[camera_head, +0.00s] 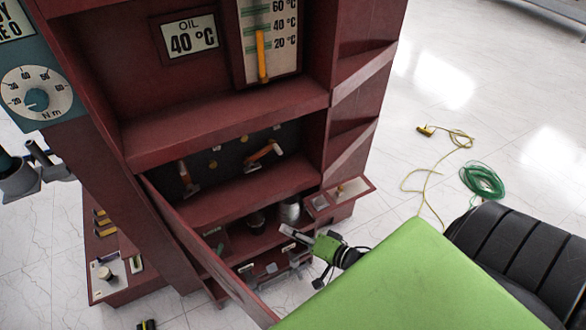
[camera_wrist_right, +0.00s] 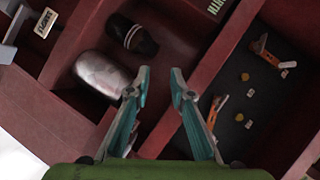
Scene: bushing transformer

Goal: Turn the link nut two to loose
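A dark panel (camera_head: 228,152) in the cabinet's middle recess carries two orange-handled links, one at left (camera_head: 185,174) and one at right (camera_head: 262,153). Small yellow round pieces (camera_head: 213,164) sit between them, possibly nuts; I cannot tell which is link nut two. The right wrist view shows the same orange links (camera_wrist_right: 265,52) and yellow pieces (camera_wrist_right: 244,77) right of my fingers. My right gripper (camera_head: 287,232) is before the lower shelf, below and right of the panel. Its teal fingers (camera_wrist_right: 159,75) are apart and empty. I cannot identify my left gripper.
The lower shelf holds a silver cylinder (camera_head: 290,210) and a dark cylinder (camera_head: 256,220). A dark red partition (camera_wrist_right: 205,75) separates this compartment from the panel. A door (camera_head: 205,250) stands open at front left. Yellow cord (camera_head: 428,185) and green coil (camera_head: 482,180) lie on the floor.

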